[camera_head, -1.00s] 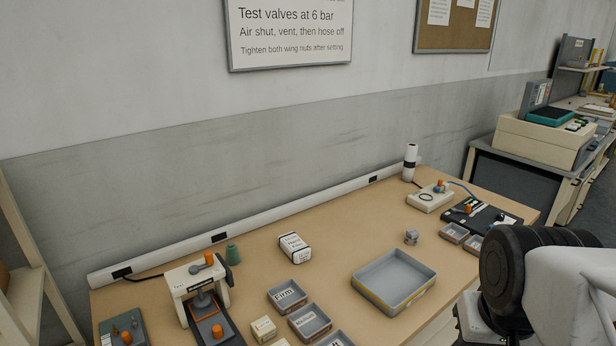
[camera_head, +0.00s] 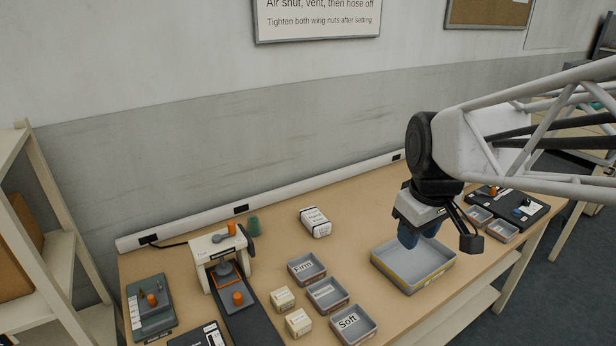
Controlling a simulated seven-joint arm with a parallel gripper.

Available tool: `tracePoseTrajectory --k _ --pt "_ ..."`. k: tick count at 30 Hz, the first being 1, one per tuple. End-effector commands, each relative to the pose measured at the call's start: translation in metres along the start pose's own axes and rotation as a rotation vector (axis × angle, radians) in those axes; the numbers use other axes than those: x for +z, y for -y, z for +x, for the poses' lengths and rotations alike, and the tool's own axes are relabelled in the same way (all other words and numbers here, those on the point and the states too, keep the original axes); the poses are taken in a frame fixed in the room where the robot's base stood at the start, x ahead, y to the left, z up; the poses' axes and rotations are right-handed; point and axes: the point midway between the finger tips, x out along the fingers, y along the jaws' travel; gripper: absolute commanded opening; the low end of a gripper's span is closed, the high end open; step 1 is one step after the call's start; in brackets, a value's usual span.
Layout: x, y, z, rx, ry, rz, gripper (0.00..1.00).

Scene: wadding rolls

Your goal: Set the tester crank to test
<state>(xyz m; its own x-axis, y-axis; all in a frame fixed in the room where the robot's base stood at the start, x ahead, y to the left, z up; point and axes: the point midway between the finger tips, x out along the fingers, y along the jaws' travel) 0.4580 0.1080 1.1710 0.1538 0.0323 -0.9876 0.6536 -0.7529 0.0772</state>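The tester is likely the white-framed device (camera_head: 206,246) at the left of the bench, with a dark base running toward the front. An orange handle (camera_head: 231,228) stands at its top right, beside a dark rounded part (camera_head: 251,227). An orange knob (camera_head: 238,298) sits on its base. I cannot read its markings or the crank's setting. My gripper (camera_head: 438,240) hangs over the grey tray at the right, far from the tester. Its fingers look spread apart, and a dark bluish shape shows at the left finger. I see nothing clearly held.
A grey tray (camera_head: 449,272) lies below my gripper. Small labelled bins, including Firm (camera_head: 306,268) and Soft (camera_head: 352,324), stand mid-bench near a white box (camera_head: 315,222). A green device (camera_head: 149,304) lies left of the tester.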

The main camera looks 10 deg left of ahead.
Motion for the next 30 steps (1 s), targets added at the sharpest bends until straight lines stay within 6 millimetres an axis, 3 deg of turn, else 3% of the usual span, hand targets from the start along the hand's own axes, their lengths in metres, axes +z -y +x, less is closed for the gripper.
tracePoseTrajectory --k 14,23,30 --pt "-0.14 0.043 0.027 -0.053 0.028 -0.518 0.38" --pt "-0.224 0.093 0.055 -0.087 0.039 -0.842 0.38" --pt "-0.285 0.146 0.083 -0.116 0.045 -1.101 0.38"
